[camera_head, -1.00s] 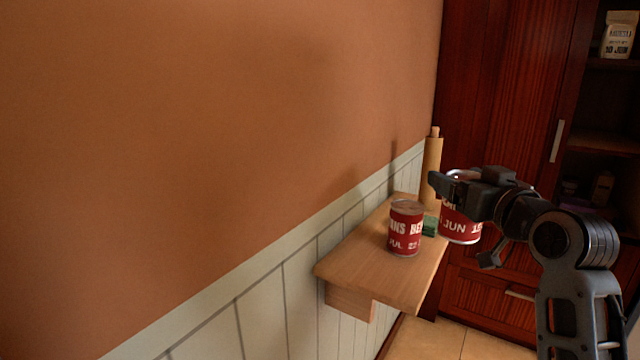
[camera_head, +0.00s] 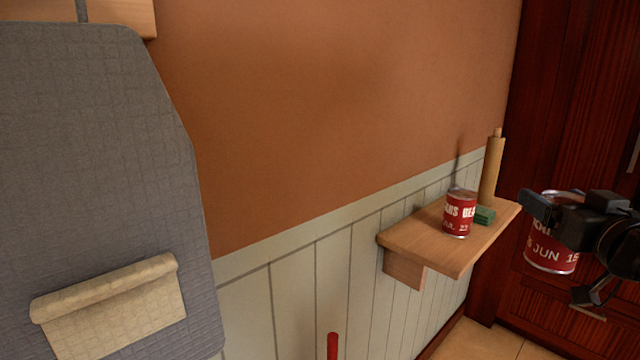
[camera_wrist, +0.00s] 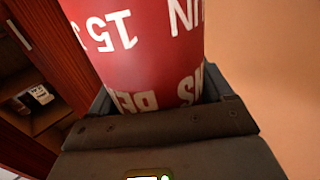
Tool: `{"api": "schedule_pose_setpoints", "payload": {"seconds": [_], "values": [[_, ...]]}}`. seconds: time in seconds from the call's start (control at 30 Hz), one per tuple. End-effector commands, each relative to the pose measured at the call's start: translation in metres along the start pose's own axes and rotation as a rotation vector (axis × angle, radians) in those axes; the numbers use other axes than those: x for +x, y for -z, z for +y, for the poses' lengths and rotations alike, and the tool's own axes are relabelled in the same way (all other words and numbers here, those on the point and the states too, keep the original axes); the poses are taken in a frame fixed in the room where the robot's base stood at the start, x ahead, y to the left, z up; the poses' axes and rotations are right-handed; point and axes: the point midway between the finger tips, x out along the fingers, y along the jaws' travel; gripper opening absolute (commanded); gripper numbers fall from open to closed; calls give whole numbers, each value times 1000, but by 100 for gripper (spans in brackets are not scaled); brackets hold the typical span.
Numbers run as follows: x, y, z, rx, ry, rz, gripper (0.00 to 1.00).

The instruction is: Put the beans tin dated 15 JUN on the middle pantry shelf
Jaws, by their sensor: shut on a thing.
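My gripper (camera_head: 545,205) is shut on a red and white tin (camera_head: 551,250) in the head view. Its label reads "JUN 15", partly covered by the gripper. The tin is held upright in the air, to the right of the small wooden wall shelf and apart from it. In the wrist view the same tin (camera_wrist: 140,50) fills the top middle, with "15" and part of "BEANS" upside down. A second red tin (camera_head: 459,214) with a label partly reading "BEANS" and "JUL" stands on the wall shelf. The middle pantry shelf cannot be made out in the head view.
The wooden wall shelf (camera_head: 415,243) also bears a green item (camera_head: 484,215) and a tall brown roll (camera_head: 492,172). A dark red cabinet (camera_head: 540,90) stands behind. The wrist view shows an open shelf compartment (camera_wrist: 45,115) at left.

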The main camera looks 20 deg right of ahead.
Motion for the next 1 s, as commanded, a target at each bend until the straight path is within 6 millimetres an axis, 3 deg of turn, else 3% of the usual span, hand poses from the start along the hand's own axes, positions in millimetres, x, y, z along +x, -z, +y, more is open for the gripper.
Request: {"api": "schedule_pose_setpoints", "payload": {"seconds": [0.33, 0.47, 0.57, 0.9, 1.0], "values": [[-1, -40, -36, 2, 48, -3, 21], [-2, -65, -57, 3, 76, -5, 21], [-3, -92, -80, 4, 106, -8, 21], [-8, -218, -190, 1, 250, -7, 21], [-9, -245, -214, 1, 280, -5, 21]]}}
